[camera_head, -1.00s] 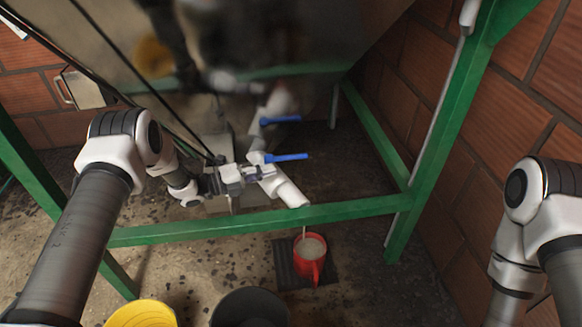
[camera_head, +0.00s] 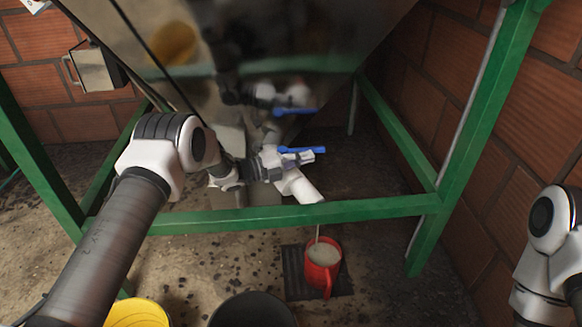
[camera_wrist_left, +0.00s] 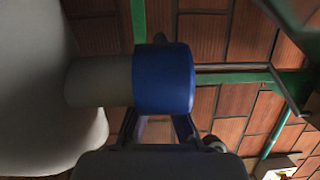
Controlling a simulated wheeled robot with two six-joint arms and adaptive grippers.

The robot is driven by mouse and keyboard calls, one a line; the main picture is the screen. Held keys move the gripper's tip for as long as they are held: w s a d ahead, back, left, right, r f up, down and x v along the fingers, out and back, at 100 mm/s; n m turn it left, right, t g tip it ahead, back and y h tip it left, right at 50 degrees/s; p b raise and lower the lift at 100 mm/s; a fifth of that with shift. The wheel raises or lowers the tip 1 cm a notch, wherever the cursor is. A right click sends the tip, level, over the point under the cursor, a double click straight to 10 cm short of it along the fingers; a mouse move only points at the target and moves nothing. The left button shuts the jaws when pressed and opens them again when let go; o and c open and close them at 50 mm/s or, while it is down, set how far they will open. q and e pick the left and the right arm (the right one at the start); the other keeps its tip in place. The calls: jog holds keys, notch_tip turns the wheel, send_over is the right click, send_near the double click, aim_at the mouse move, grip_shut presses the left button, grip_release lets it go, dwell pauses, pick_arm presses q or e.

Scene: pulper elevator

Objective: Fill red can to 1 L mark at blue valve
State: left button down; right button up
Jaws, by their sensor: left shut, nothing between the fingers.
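The red can (camera_head: 322,272) stands upright on a dark grate on the floor. It holds pale, cloudy liquid, and its handle faces me. Its markings are hidden. A thin pale stream falls into it from the white outlet pipe (camera_head: 302,190). The blue valve handle (camera_head: 314,149) lies roughly level above the pipe. My left gripper (camera_head: 306,158) is shut and empty beside the handle; I cannot tell if they touch. In the left wrist view, a big blue part (camera_wrist_left: 164,78) lies just past the fingers (camera_wrist_left: 156,122). My right gripper is out of view.
A green frame bar (camera_head: 240,220) crosses in front of the pipe, above the can. A yellow bucket (camera_head: 138,314) and a dark bucket (camera_head: 252,312) stand at the front. A metal hopper (camera_head: 300,45) hangs above. Brick wall (camera_head: 440,100) closes off the right.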

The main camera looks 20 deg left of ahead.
aim_at(306, 149)
pick_arm(q)
jog(key=shift+w+d, duration=0.15)
jog(key=shift+d, duration=0.05)
jog(key=shift+r, duration=0.1)
jog(key=shift+w+p, duration=0.1)
jog(key=shift+p, duration=0.2)
jog(key=n+t+y+p, duration=0.1)
jog(key=y, duration=0.1)
jog(key=w+n+t+y+p, duration=0.1)
jog(key=n+t, duration=0.1)
jog(key=w+n+t+y+p, duration=0.1)
jog(key=y, duration=0.1)
jog(key=shift+w+a+n+t+y, duration=0.2)
jog(key=shift+n+t+y, duration=0.1)
jog(key=shift+t, duration=0.1)
jog(key=shift+w+a+n+t+y+p, duration=0.15)
jog(key=shift+w+n+t+y+p, duration=0.15)
jog(key=shift+y, duration=0.25)
jog(key=shift+w+a+n+t+y+p, duration=0.15)
jog(key=shift+n+t+y+p, duration=0.1)
jog(key=shift+n+y, duration=0.25)
